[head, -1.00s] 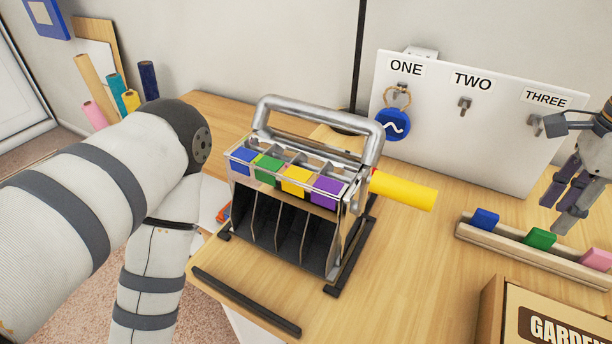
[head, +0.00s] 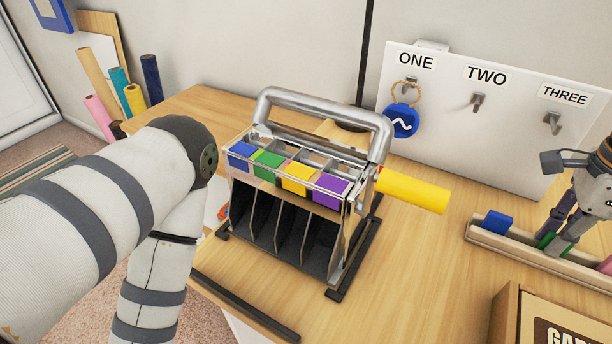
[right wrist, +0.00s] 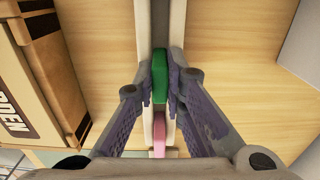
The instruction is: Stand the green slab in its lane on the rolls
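The green slab (right wrist: 160,78) stands in the pale wooden holder (head: 511,246) at the right, with little of it showing in the head view (head: 556,245). My right gripper (head: 554,242) is down at it, one finger on each side in the right wrist view (right wrist: 160,82). Whether both fingers press on it is unclear. The metal rack (head: 350,226) has blue, green, yellow and purple markers along its front top edge; the green marker (head: 267,164) is second from left. Below are dark, divided lanes. My left arm crosses the left side; its gripper is out of view.
A blue slab (head: 497,222) and a pink slab (right wrist: 159,136) share the holder. A thick metal handle (head: 335,110) arches over the rack, and a yellow cylinder (head: 415,191) juts out right. A box (head: 540,325) sits front right. Bare table lies between rack and holder.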

